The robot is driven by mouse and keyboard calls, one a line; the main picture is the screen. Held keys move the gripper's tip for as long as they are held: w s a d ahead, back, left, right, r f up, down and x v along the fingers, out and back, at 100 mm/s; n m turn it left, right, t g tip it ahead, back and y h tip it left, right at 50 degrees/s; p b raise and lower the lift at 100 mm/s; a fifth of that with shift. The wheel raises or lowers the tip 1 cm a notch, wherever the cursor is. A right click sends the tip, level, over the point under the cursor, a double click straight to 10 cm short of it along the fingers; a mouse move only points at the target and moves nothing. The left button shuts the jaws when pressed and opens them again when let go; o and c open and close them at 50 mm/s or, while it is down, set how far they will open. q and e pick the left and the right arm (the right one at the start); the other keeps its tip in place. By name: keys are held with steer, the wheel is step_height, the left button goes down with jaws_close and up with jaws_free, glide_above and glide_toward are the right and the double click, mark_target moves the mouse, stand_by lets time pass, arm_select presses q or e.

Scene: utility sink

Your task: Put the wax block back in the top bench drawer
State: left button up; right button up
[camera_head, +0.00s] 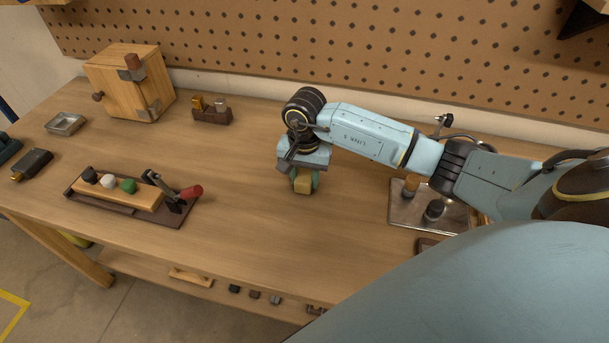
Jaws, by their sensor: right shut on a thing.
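My right gripper (304,178) reaches in from the right, pointing down over the middle of the bench. It is shut on a small yellowish block (304,184), which looks like the wax block. Green finger pads sit on either side of it. The block is at or just above the bench top; I cannot tell if it touches. Below the bench's front edge is a strip of light wood (211,291) with a wooden bar and several small dark pieces. I cannot tell whether this is an open drawer or a lower shelf. My left gripper is not in view.
A wooden box (131,84) stands at the back left, near a small dark rack (211,112). A tool board (120,209) with a red-handled clamp is at the left front. A metal tray (410,218) lies right of my gripper. The bench middle is clear.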

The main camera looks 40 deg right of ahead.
steer(key=shift+f, duration=0.1)
steer(key=o, duration=1)
steer(key=shift+c, duration=0.2)
